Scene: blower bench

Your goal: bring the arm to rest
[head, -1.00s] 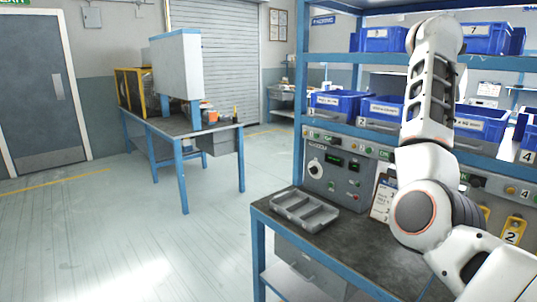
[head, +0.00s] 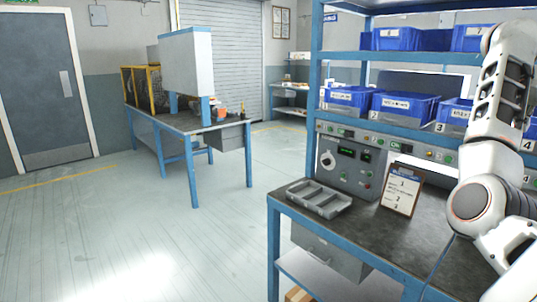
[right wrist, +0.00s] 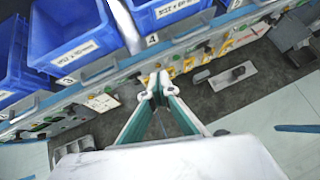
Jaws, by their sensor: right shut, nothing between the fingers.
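My right arm (head: 490,170) stands raised at the right edge of the head view, in front of the shelf unit. Its gripper is out of the head view. In the right wrist view my right gripper (right wrist: 156,84) is shut and empty, with its fingertips together. It is over the bench top, in front of the control panel strip and below the blue bins. My left arm and gripper show in neither view.
The blue-framed bench (head: 425,225) holds a grey tray (head: 320,199) and a clipboard (head: 401,190). Blue bins (head: 404,104) fill the shelves above it. Another workbench (head: 185,122) stands at the back left. The floor between is clear.

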